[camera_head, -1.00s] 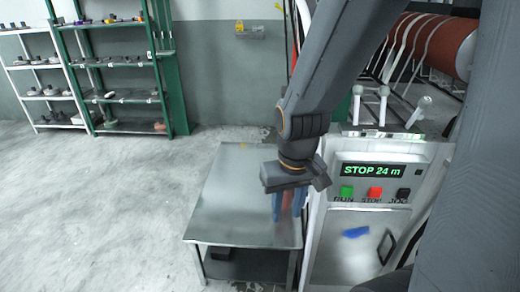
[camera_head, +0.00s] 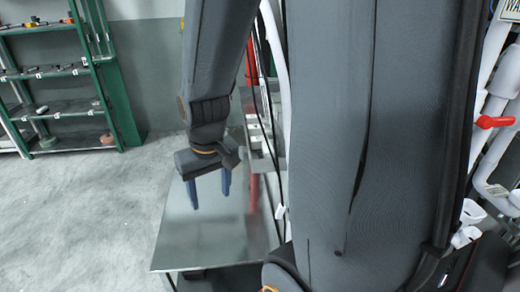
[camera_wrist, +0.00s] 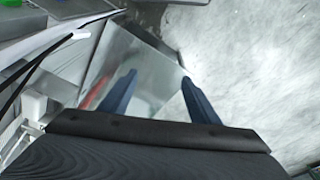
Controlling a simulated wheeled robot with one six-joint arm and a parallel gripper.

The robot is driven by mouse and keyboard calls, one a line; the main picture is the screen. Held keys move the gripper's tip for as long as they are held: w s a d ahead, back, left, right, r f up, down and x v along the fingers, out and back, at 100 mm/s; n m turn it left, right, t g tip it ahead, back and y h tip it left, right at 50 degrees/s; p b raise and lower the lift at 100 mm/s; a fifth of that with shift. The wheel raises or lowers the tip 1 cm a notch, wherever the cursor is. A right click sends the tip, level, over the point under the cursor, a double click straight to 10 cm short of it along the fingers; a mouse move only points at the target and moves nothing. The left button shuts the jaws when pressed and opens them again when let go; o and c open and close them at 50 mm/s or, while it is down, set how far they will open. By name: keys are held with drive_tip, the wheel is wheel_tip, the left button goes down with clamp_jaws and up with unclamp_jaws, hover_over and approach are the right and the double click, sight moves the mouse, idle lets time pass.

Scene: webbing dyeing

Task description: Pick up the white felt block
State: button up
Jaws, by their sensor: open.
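My gripper (camera_head: 210,190) hangs above the metal table (camera_head: 190,238) with its two blue fingers pointing down, spread apart and empty. In the wrist view my gripper (camera_wrist: 160,88) also shows open, with the bare shiny table top (camera_wrist: 143,88) between and beyond the fingers. I cannot make out a white felt block in either view. My arm hides much of the middle and right of the head view.
A green shelf rack (camera_head: 60,75) with small items stands at the back left against the wall. White pipes and a red valve handle (camera_head: 495,122) are at the right. The concrete floor (camera_head: 85,215) at left is clear.

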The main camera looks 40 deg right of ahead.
drive_tip(key=w+d+r+m+t+h, duration=0.1)
drive_tip(key=w+d+r+m, duration=0.1)
drive_tip(key=d, duration=0.5)
drive_tip(key=w+d+r+m, duration=0.1)
drive_tip(key=w+d, duration=0.2)
drive_tip(key=d, duration=0.3)
wheel_tip(320, 180, up, 2)
drive_tip(key=r+m+t+h, duration=0.1)
drive_tip(key=m, duration=0.1)
hover_over(269, 148)
drive_tip(key=s, duration=0.2)
drive_tip(key=shift+w+a+f+p, duration=0.15)
drive_tip(key=shift+a+f+p, duration=0.1)
drive_tip(key=shift+a+p, duration=0.1)
drive_tip(key=shift+x, duration=1.25)
drive_tip(key=x, duration=0.1)
drive_tip(key=p+x, duration=0.2)
drive_tip(key=shift+a+f, duration=0.2)
drive_tip(key=shift+f, duration=0.1)
drive_tip(key=shift+x, duration=0.75)
drive_tip(key=shift+c, duration=0.2)
drive_tip(key=c, duration=0.9)
